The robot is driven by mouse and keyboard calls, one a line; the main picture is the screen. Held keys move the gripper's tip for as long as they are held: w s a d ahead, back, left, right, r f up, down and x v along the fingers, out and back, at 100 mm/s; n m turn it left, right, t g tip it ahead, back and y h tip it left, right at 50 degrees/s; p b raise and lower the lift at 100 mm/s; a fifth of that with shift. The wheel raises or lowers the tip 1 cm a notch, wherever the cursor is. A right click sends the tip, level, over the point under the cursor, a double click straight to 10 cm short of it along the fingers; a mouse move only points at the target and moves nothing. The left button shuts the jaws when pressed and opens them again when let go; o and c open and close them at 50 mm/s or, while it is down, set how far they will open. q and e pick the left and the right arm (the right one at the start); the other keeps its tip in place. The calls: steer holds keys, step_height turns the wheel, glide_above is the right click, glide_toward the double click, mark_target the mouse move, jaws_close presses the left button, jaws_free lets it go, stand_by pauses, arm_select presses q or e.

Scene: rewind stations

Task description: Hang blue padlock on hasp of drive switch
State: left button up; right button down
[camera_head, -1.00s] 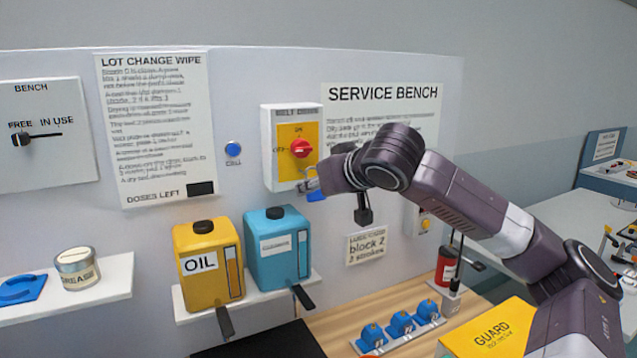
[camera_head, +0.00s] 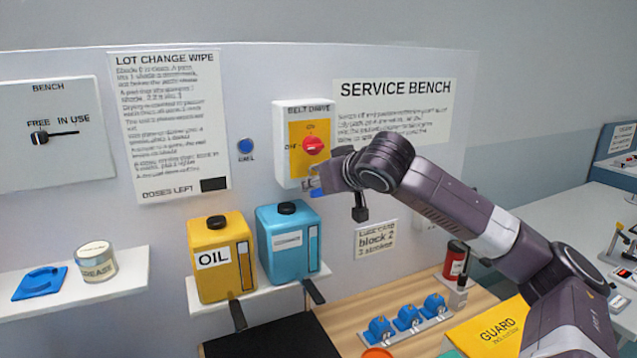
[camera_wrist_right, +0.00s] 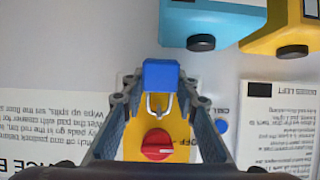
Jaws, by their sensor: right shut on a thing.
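The drive switch (camera_head: 303,147) is a white box with a yellow plate, marked BELT DRIVE, with a red knob (camera_head: 313,146) pointing to the left. My right gripper (camera_head: 316,185) is at the box's lower edge. It is shut on the blue padlock (camera_wrist_right: 161,75), which also shows as a small blue patch in the head view (camera_head: 316,192). In the right wrist view the padlock's metal shackle (camera_wrist_right: 155,106) points toward the red knob and lies over the yellow plate. The hasp is not clearly distinguishable, so I cannot tell whether the shackle is through it. My left gripper is out of view.
A yellow oil can (camera_head: 222,270) and a blue can (camera_head: 288,242) stand on a shelf left of and below the switch. Several blue objects sit in a rack (camera_head: 398,337) on the bench. A yellow GUARD block (camera_head: 490,325) lies at the front right.

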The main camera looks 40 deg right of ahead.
stand_by(0.4)
steer(key=c, duration=1.4)
jaws_free()
steer(key=shift+c, duration=0.2)
steer(key=shift+s+r, duration=0.2)
steer(key=shift+s, duration=0.25)
steer(key=v, duration=1.1)
steer(key=shift+a, duration=0.2)
steer(key=shift+f, duration=0.1)
